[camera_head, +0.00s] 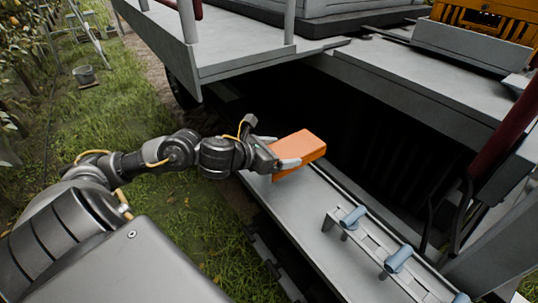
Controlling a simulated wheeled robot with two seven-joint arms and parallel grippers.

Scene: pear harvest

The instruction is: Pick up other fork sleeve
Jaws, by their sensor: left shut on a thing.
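An orange block-shaped sleeve (303,147) is held in my left gripper (283,160), whose arm comes in from the left. The gripper is shut on the sleeve near its left end. No second orange sleeve shows in the view. My right gripper is not in view.
A rack (368,233) with blue-grey cylinders (398,259) stands on the ledge at the lower right. A grey platform (235,62) overhangs at the top, with a dark recess behind the ledge. Grass lies at the left, with a bucket (84,75) and a ladder (88,32) farther back.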

